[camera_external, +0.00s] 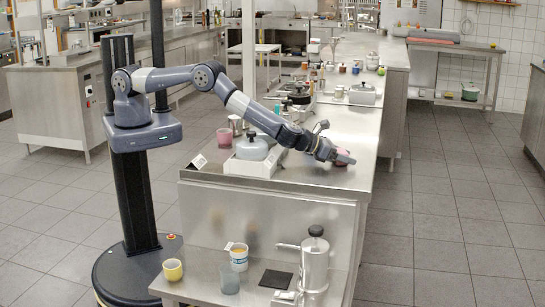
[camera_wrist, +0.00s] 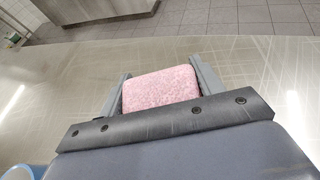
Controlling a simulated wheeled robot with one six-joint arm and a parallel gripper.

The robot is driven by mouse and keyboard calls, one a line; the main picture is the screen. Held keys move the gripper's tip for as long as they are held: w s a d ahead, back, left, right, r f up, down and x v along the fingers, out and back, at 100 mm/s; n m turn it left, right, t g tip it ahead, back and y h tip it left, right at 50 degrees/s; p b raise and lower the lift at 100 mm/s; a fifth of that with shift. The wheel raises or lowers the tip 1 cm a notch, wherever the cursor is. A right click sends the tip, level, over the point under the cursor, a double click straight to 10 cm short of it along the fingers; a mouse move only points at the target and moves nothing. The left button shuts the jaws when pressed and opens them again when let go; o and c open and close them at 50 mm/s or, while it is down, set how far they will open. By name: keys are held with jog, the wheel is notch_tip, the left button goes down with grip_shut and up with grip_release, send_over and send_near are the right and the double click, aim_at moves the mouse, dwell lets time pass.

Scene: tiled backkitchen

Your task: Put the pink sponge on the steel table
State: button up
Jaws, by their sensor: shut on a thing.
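The pink sponge (camera_wrist: 160,88) sits between the two fingers of my gripper (camera_wrist: 160,85) in the wrist view, and the fingers are shut on it. In the external view my gripper (camera_external: 343,157) is low over the right part of the steel table (camera_external: 270,211), near its right edge. Only a small bit of the sponge (camera_external: 342,153) shows there, mostly hidden by the fingers. I cannot tell whether the sponge touches the table top. In the wrist view the steel table (camera_wrist: 60,75) lies around and beyond the sponge.
A pot on a white appliance (camera_external: 250,162) and a pink cup (camera_external: 224,137) stand left of my gripper. A lidded pot (camera_external: 362,94) stands farther back. A lower front table holds a moka pot (camera_external: 315,262), a mug (camera_external: 239,257) and a yellow cup (camera_external: 173,270). Tiled floor is clear at right.

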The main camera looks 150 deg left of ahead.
jog(key=shift+f, duration=0.15)
jog(key=o, duration=1)
jog(key=shift+r, duration=0.3)
jog(key=shift+b+v, duration=0.35)
jog(key=shift+v, duration=0.75)
jog(key=r, duration=0.2)
jog(key=r+b, duration=0.1)
jog(key=r, duration=0.4)
jog(key=shift+s+d+b, duration=0.15)
jog(key=shift+d+b, duration=0.2)
jog(key=shift+b, duration=0.05)
